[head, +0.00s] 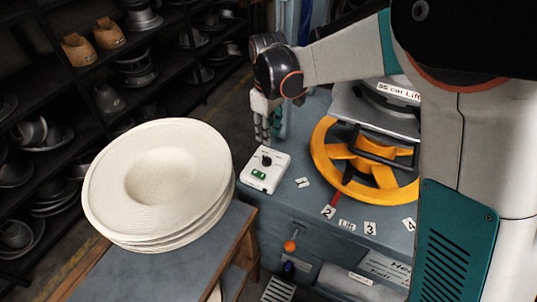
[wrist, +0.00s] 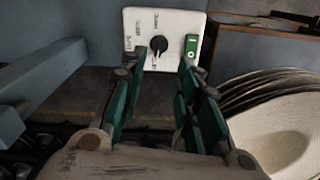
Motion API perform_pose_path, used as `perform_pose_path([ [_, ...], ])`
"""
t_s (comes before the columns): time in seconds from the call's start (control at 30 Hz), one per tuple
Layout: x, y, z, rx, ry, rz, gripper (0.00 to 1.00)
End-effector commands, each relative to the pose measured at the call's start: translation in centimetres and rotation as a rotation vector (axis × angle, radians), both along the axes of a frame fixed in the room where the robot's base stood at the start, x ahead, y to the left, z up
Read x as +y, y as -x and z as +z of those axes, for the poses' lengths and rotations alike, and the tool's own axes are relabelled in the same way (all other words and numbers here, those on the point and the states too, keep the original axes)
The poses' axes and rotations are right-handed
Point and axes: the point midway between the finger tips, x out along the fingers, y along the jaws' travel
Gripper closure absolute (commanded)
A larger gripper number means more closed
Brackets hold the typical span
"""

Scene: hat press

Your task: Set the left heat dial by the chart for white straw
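The heat dial is a small black knob (head: 267,160) on a white control box (head: 257,176) on the press table. The knob also shows in the wrist view (wrist: 158,45), with small print around it too small to read and a pale mark towards the bottom of the picture. A green switch (head: 259,175) sits on the same box. My gripper (head: 267,138) is above the box, pointing down. In the wrist view its green fingers (wrist: 163,60) are apart, with the knob seen between their tips. I cannot tell whether they touch it. I see no readable heat chart.
A stack of cream, wide-brimmed hats (head: 112,196) stands on a bench at the left. A yellow handwheel (head: 323,150) is right of the box. Number labels lie along the press table (head: 300,222). Dark shelves with metal hat forms (head: 138,72) stand behind.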

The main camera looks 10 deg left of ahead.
Motion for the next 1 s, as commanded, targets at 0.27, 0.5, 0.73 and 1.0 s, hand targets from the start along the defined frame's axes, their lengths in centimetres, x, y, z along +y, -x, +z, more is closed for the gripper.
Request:
perform_pose_path([
  [0.27,0.0,0.0,-5.9,0.0,0.0,0.0,0.7],
  [0.5,0.0,0.0,-9.7,0.0,0.0,0.0,0.7],
  [0.73,0.0,0.0,-11.1,0.0,0.0,0.0,0.7],
  [1.0,0.0,0.0,-11.2,0.0,0.0,0.0,0.7],
])
